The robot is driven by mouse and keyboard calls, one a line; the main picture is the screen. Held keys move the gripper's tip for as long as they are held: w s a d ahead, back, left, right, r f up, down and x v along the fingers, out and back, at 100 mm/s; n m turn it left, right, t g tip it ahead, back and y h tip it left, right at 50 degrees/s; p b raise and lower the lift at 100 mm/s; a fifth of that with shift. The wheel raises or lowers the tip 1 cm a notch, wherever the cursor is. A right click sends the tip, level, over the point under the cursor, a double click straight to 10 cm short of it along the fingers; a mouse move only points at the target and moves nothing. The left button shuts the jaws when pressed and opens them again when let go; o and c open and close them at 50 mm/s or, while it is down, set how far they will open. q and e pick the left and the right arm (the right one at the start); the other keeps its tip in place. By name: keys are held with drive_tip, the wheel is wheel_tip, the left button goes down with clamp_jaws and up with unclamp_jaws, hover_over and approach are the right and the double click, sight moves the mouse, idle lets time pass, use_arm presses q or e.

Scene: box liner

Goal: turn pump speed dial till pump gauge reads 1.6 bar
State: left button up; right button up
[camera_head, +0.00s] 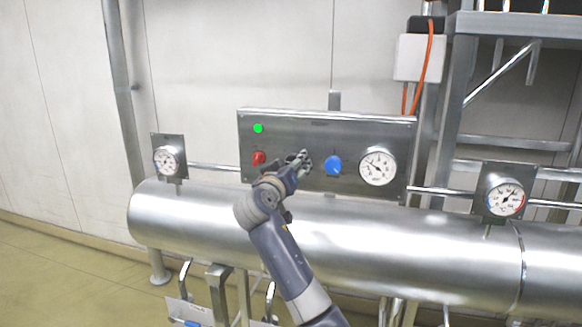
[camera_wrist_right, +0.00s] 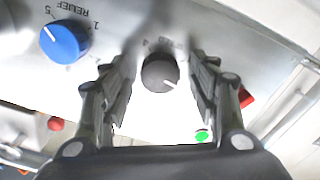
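My right gripper (camera_head: 300,160) is at the front of the steel control panel (camera_head: 350,128), between the red switch and the blue knob. In the right wrist view the gripper (camera_wrist_right: 160,85) is open. Its two fingers stand on either side of a dark grey dial (camera_wrist_right: 160,73) with a white pointer line; whether they touch it I cannot tell. The partly legible lettering near it may be "SPEED". The gripper hides this dial in the head view. A large white gauge (camera_head: 378,166) is at the panel's right; its scale is too small to read. My left gripper is not in view.
A blue knob (camera_head: 333,166), marked RELIEF in the wrist view (camera_wrist_right: 66,41), sits right of my gripper. A red switch (camera_head: 258,158) and lit green lamp (camera_head: 258,128) are left. Smaller gauges (camera_head: 167,159) (camera_head: 505,198) flank the panel above a steel tank (camera_head: 390,245).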

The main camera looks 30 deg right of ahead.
drive_tip(key=v, duration=1.2)
idle(0.3)
